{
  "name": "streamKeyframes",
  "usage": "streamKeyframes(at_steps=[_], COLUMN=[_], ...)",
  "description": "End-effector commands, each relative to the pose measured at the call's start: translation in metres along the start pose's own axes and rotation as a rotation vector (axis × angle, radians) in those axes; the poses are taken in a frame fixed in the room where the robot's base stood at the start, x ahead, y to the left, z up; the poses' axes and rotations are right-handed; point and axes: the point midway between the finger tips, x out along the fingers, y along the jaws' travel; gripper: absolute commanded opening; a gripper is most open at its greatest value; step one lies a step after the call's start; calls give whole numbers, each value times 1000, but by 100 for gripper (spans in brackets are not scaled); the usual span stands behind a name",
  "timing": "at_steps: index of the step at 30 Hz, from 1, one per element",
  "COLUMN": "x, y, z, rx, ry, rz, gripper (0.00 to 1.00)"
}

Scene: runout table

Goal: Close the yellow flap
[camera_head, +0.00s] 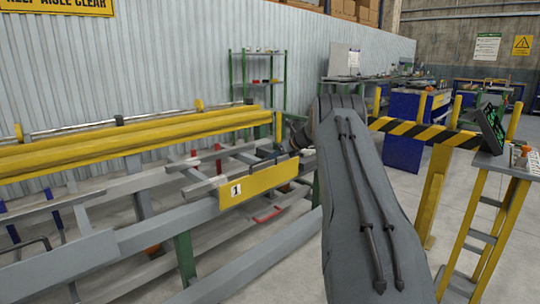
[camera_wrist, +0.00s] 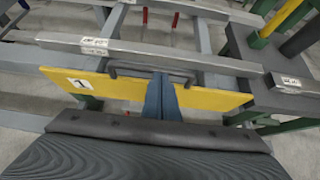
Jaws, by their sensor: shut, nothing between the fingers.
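The yellow flap (camera_head: 262,184) is a flat plate with a white label marked 1, set along the near grey rail of the runout table. In the wrist view the flap (camera_wrist: 215,98) spans left to right, with a dark bar handle (camera_wrist: 130,72) along its upper middle. My gripper (camera_wrist: 161,90) is shut and empty. Its blue fingers are in front of the flap's middle, with the tips close to the handle. I cannot tell whether they touch. In the head view my arm hides the fingertips.
Grey rails (camera_wrist: 180,55) of the table run behind the flap. Yellow long beams (camera_head: 110,145) lie along the table's back. A yellow-and-black barrier (camera_head: 425,132) and a yellow-legged stand (camera_head: 490,225) are at the right. Floor in front of the table is clear.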

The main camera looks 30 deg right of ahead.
Motion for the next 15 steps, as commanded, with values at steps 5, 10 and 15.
streamKeyframes(at_steps=[5, 10, 15], x=[-38, -64, -85], y=[-1, 8, 8], z=[11, 26, 33], rx=[-1, -7, -6], ry=[-2, -1, 0], rz=[-3, 8, 8], gripper=[0, 0, 0])
